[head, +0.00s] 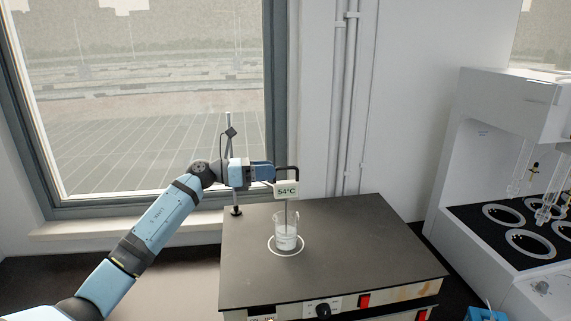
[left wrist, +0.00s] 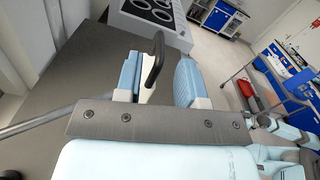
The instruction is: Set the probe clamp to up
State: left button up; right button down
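The probe clamp is on a thin upright rod (head: 228,128) behind the hot plate. Its black bent handle (head: 296,170) sticks out to the right, beside a display reading 54°C (head: 287,191). A thin probe hangs below the display into a glass beaker (head: 286,239) with clear contents. My left gripper (head: 271,172) is level with the handle, just above the display. In the left wrist view the gripper (left wrist: 160,80) is open, with the black handle (left wrist: 156,57) between its two blue fingers and a visible gap to the right finger. My right gripper is not in view.
The beaker stands inside a white ring on the dark hot plate (head: 350,231), which has a knob and red switches in front. A white distiller unit (head: 464,155) with round burners stands to the right. A window is behind my left arm.

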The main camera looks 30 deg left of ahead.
aim_at(285, 169)
pick_arm(q)
jog(key=p+x, duration=0.1)
jog(key=x, duration=0.4)
jog(key=shift+w, duration=0.1)
grip_shut()
